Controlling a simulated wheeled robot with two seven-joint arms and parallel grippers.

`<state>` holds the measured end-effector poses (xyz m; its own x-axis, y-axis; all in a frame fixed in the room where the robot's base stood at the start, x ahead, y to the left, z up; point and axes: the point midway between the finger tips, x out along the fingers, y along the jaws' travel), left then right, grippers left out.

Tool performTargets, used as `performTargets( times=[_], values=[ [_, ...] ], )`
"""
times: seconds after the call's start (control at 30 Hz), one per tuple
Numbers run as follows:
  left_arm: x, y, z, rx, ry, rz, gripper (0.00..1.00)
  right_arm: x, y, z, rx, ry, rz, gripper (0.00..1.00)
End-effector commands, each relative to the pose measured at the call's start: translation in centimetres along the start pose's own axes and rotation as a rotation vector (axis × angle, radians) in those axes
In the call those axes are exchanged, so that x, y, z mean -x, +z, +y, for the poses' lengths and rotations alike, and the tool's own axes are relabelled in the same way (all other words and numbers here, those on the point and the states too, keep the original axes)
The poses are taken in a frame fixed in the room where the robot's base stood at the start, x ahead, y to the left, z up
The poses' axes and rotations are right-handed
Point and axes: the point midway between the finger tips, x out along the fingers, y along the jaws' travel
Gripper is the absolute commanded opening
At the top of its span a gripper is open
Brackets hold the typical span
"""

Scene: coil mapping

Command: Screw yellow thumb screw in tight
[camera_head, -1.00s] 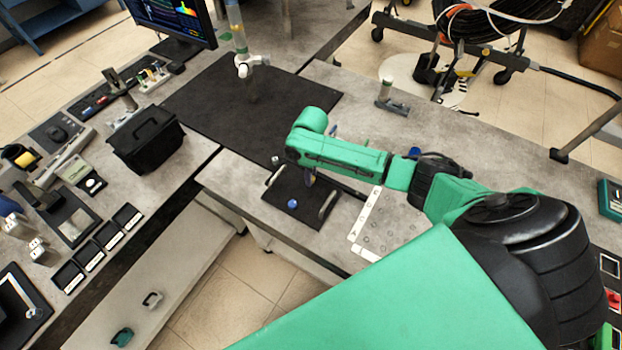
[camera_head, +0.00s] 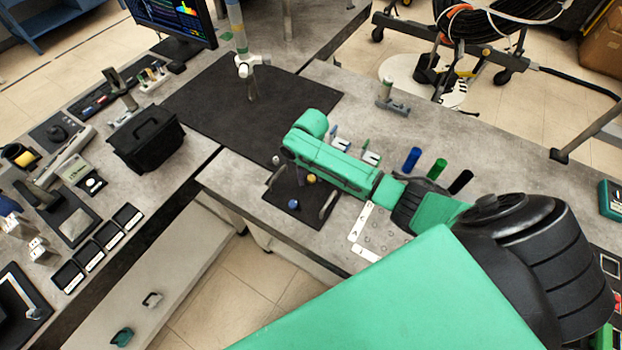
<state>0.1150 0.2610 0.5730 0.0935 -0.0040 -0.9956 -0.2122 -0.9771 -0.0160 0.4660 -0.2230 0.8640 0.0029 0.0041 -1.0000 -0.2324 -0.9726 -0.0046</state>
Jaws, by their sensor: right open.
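The yellow thumb screw (camera_head: 311,179) shows as a small yellow knob at the far part of a dark plate (camera_head: 308,212), just below my right forearm. I cannot tell how deep it sits. A blue knob (camera_head: 294,204) is nearer on the same plate. My right gripper (camera_head: 291,155) is at the end of the green arm, above the plate's far edge. It is open; its fingers are mostly hidden by my wrist, and no object shows in it. My left gripper is out of view.
Metal handles stand at the plate's left (camera_head: 276,178) and right (camera_head: 328,205). Blue (camera_head: 411,159), green (camera_head: 437,169) and black (camera_head: 461,181) cylinders stand behind my arm. A black mat (camera_head: 215,103) and black case (camera_head: 146,138) are left.

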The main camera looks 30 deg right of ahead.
Motion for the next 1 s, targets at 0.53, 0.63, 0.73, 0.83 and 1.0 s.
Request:
performTargets(
  times=[0.53,0.63,0.73,0.83,1.0],
  values=[
    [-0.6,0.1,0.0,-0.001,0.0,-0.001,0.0,12.8,-0.1,-0.1,0.0,0.001,0.008,0.66],
    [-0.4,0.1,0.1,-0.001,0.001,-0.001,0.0,14.1,0.0,-0.2,-0.001,0.001,0.006,0.66],
    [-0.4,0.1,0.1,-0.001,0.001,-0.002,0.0,14.5,0.1,-0.1,-0.001,0.002,0.003,0.66],
    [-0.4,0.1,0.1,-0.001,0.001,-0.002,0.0,14.5,0.1,-0.1,-0.001,0.003,0.003,0.66],
    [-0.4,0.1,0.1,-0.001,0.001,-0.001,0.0,14.5,0.1,-0.2,-0.001,0.002,0.003,0.66]
  ],
)
